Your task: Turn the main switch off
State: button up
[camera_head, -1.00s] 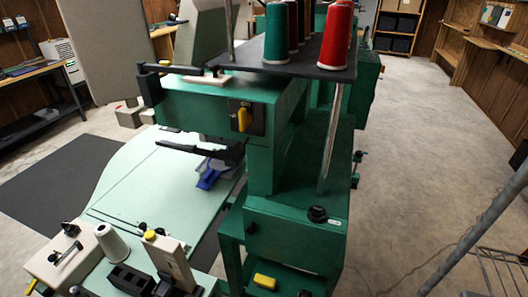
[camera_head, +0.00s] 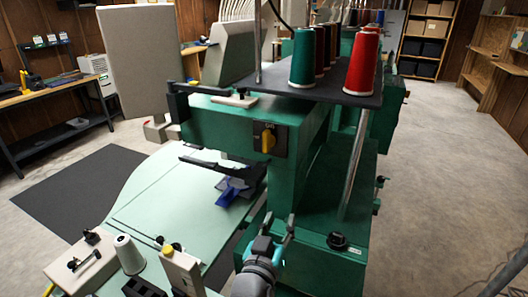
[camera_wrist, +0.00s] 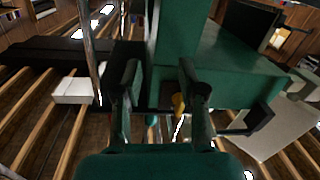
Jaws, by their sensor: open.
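The main switch is a yellow rotary knob (camera_head: 267,141) on a dark plate (camera_head: 279,133) on the end of the green sewing machine head (camera_head: 222,117). The knob stands roughly upright; the plate's lettering is too small to read. My gripper (camera_head: 270,236) is below the switch in the head view, empty and apart from it. In the wrist view my open gripper (camera_wrist: 163,85) has its two dark fingers spread. The yellow knob (camera_wrist: 178,103) shows between them, close to the right finger and partly hidden by it.
Thread cones, including a green one (camera_head: 303,58) and a red one (camera_head: 361,64), stand on a dark shelf above the head. A metal post (camera_head: 353,165) supports it at right. A dark arm (camera_head: 217,166) juts left under the head. Open floor (camera_head: 440,160) lies right.

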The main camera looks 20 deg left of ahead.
aim_at(264, 145)
jog(key=s+a+r+m+h, duration=0.1)
jog(key=a+r+m, duration=0.1)
jog(key=a+r, duration=0.35)
jog(key=s+a+r+m+h, duration=0.1)
jog(key=a+r, duration=0.1)
jog(key=r, duration=0.6)
jog(key=w, duration=1)
jog(key=shift+w+a+r, duration=0.1)
jog(key=shift+w+r, duration=0.05)
jog(key=shift+w, duration=0.25)
grip_shut()
